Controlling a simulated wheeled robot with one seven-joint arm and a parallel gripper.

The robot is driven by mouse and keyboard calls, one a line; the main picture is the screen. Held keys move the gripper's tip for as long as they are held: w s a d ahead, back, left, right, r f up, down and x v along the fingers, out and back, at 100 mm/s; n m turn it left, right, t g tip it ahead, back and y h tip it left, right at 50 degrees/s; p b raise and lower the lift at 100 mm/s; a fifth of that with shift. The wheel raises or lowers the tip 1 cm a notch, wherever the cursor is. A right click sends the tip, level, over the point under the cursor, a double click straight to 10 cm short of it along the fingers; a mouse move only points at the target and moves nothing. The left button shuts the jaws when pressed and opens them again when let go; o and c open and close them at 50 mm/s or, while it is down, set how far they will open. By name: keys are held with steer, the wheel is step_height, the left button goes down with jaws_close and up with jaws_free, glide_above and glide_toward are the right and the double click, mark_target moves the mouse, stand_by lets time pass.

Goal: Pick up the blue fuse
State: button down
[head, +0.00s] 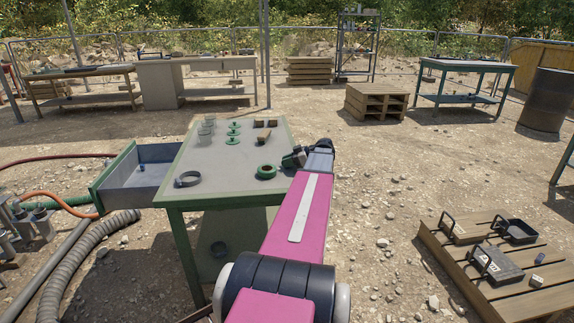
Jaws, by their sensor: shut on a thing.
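My gripper (296,158) is at the right edge of the green-framed table (225,150), at the end of my pink arm. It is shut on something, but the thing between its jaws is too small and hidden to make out. A small blue piece (112,167), possibly a fuse, lies in the open drawer (150,185) left of the table, well apart from my gripper. Another small bluish piece (536,281) is on the wooden pallet (450,255) at the lower right. I cannot tell which is the blue fuse.
The tabletop holds a green roll (266,172), a dark ring (188,179), grey cups (207,127), green spools (233,132) and wooden pieces (264,137). Hoses (85,265) lie at left. Metal boxes (496,264) sit on the right pallet. Gravel between table and pallet is mostly open.

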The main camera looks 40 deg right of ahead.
steer(key=shift+r, duration=0.1)
steer(key=shift+r, duration=0.5)
steer(key=r, duration=0.3)
steer(key=shift+w+a+r, duration=0.1)
steer(key=shift+w+r, duration=0.05)
steer(key=shift+w, duration=0.05)
steer(key=w+a+r, duration=0.6)
steer(key=w, duration=0.3)
steer(key=shift+w+r, duration=0.3)
